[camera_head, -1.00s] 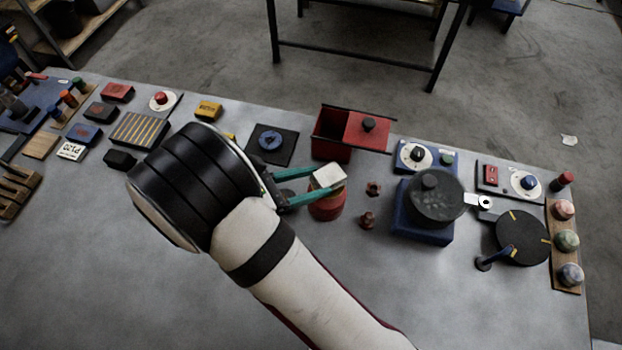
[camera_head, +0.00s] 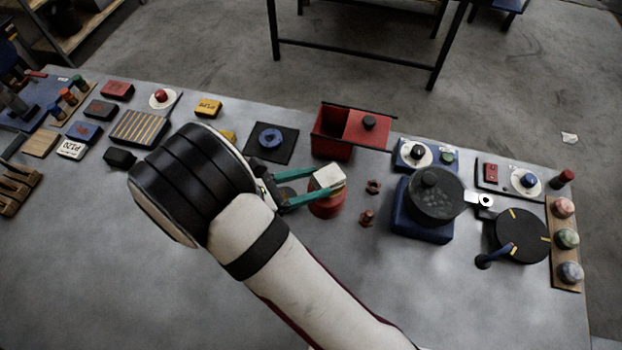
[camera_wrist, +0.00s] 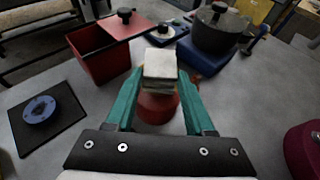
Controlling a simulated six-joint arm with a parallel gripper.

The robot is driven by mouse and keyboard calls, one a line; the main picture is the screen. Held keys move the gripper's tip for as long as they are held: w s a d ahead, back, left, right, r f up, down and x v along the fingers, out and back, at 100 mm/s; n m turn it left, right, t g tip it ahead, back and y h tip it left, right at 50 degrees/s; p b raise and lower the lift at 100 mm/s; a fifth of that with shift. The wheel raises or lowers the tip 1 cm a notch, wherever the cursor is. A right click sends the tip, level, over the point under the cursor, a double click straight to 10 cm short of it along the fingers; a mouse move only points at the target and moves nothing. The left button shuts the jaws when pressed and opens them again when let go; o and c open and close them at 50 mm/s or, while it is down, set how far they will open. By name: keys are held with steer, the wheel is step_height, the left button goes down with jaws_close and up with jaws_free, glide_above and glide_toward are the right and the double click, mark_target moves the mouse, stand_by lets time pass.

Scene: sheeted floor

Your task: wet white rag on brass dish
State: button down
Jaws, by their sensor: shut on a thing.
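My gripper (camera_head: 318,187) has its green fingers shut on a pale white block that looks like the folded white rag (camera_head: 328,177). In the wrist view the rag (camera_wrist: 160,66) sits between the fingertips, with a layered front side. A round red container (camera_head: 326,208) is directly below it; it also shows in the wrist view (camera_wrist: 157,108). The rag hides its top, and I cannot tell whether the two touch. I cannot make out a brass-coloured dish in either view, nor tell whether the rag is wet.
A red open box with a lid panel (camera_head: 332,148) stands behind the rag. A dark lidded pot (camera_head: 436,207) on a blue base is to the right. Two small brownish-red fittings (camera_head: 367,218) lie between. The grey table front is clear.

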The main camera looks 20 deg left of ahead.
steer(key=shift+f, duration=0.45)
stand_by(0.4)
stand_by(0.5)
step_height(320, 180, up, 7)
stand_by(0.5)
stand_by(0.5)
